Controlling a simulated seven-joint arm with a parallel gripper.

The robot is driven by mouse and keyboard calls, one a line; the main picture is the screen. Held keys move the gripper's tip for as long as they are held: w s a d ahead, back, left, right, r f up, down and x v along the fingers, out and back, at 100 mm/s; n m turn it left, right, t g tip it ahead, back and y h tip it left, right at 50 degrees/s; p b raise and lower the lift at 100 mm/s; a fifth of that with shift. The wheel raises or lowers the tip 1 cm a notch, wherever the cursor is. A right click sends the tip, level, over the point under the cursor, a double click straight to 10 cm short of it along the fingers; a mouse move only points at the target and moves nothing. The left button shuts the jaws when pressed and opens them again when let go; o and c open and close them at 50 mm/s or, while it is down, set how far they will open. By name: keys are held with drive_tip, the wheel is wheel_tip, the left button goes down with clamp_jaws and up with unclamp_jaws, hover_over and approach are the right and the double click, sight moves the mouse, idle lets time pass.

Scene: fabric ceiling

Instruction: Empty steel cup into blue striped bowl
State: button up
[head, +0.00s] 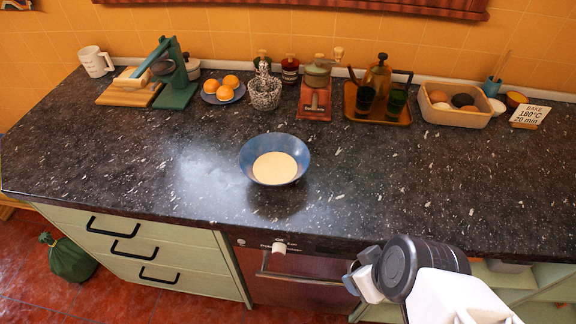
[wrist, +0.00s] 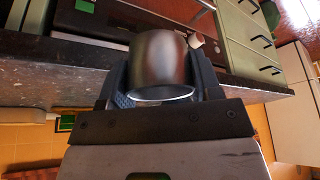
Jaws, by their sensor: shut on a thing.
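The blue bowl (head: 248,150) stands upright on the dark counter, with a pale cream-coloured content (head: 274,167) across its bottom; its stripes are too small to tell. My gripper (head: 362,278) is at the lower right of the head view, in front of the counter's front edge and well apart from the bowl. In the wrist view my gripper (wrist: 160,62) is shut on the steel cup (wrist: 158,60), one finger on either side. The cup's bright rim is towards the palm in that picture. The inside of the cup is hidden.
Along the wall stand a green press (head: 178,85), a plate of oranges (head: 222,98), a speckled pot (head: 265,95), a grinder (head: 315,100), a tray (head: 378,118) and an egg basket (head: 453,116). The counter (head: 400,180) around the bowl is clear.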

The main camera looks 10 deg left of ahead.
drive_tip(key=shift+w+a+r+m, duration=0.35)
drive_tip(key=shift+w+r+m, duration=0.05)
drive_tip(key=shift+w+r, duration=0.2)
drive_tip(key=w+a+r+m+h, duration=0.3)
drive_tip(key=w+a+r+m, duration=0.35)
drive_tip(key=w+a, duration=0.45)
drive_tip(key=w+a+m, duration=0.2)
drive_tip(key=a, duration=0.3)
drive_tip(key=w+a+r+m+h, duration=0.1)
drive_tip(key=w+a, duration=0.1)
drive_tip(key=a, duration=0.3)
drive_tip(key=w+a+m, duration=0.2)
drive_tip(key=w+a, duration=0.1)
drive_tip(key=a, duration=0.2)
drive_tip(key=shift+a+r+m+h, duration=0.15)
drive_tip(key=shift+a+m+h, duration=0.05)
drive_tip(key=shift+m+h, duration=0.2)
drive_tip(key=shift+w+a, duration=0.1)
drive_tip(key=shift+a, duration=0.65)
drive_tip(key=shift+w+d, duration=0.1)
drive_tip(key=shift+d, duration=0.1)
drive_tip(key=shift+w+d+f+m+g+y, duration=0.25)
drive_tip(key=shift+w+d+f+g+y, duration=0.3)
drive_tip(key=shift+w+d+y, duration=0.25)
drive_tip(key=shift+w+d+r+g+y, duration=0.2)
drive_tip(key=shift+w+d+g+y, duration=0.45)
drive_tip(key=shift+d+g+y, duration=0.3)
